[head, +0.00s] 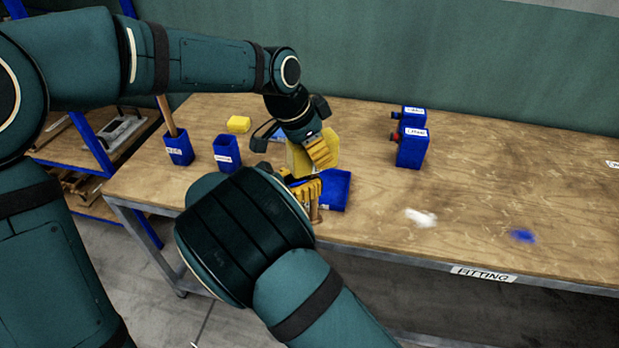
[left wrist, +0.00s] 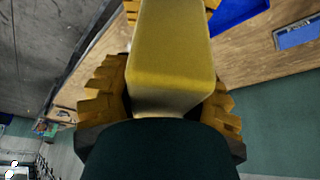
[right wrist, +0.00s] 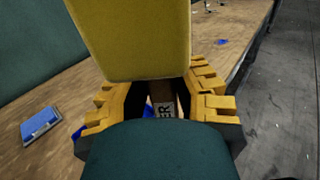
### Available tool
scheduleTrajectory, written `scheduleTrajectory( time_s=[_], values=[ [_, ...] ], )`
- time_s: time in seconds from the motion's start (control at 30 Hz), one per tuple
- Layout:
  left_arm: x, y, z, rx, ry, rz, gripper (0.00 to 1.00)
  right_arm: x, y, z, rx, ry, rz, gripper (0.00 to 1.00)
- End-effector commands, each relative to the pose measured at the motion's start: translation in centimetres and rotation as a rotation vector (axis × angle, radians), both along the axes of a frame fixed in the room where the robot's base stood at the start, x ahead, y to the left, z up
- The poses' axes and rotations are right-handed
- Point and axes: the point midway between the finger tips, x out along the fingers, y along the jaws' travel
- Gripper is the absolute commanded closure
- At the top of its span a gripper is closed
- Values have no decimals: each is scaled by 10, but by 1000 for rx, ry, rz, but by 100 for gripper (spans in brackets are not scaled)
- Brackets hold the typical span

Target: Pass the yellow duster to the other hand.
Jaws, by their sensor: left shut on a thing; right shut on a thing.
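The yellow duster (head: 298,160) is held between my two grippers, above the front left part of the workbench. It has a thick yellow block and a wooden handle (right wrist: 164,93) with a label ending in "ER". My left gripper (head: 318,152) is shut on the yellow block from above. In the left wrist view the block (left wrist: 170,55) fills the space between its fingers. My right gripper (head: 307,190) is below, shut around the handle, with the block just beyond its fingertips. Parts of its fingers show at the top of the left wrist view. The block hides my left gripper in the right wrist view.
Blue boxes (head: 412,152) stand to the right. A white scrap (head: 420,217) lies near the edge.

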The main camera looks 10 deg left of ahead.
Motion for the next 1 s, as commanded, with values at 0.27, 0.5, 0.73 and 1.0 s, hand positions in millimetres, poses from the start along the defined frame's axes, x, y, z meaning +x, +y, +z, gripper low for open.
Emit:
scheduleTrajectory(
  time_s=[0.27, 0.5, 0.73, 1.0],
  values=[
    [-2, -1, 0, 0, 5, -3, 22, 1, 0, 0, 1, 1, 1, 100],
    [-2, 0, 1, 0, 3, -1, 22, 1, 0, 0, 1, 1, 1, 100],
    [-7, 9, 28, 0, 0, 0, 22, 1, 0, 0, 0, 0, 1, 100],
    [-18, 27, 79, 0, 0, 0, 22, 1, 0, 0, 0, 0, 1, 100]
  ],
)
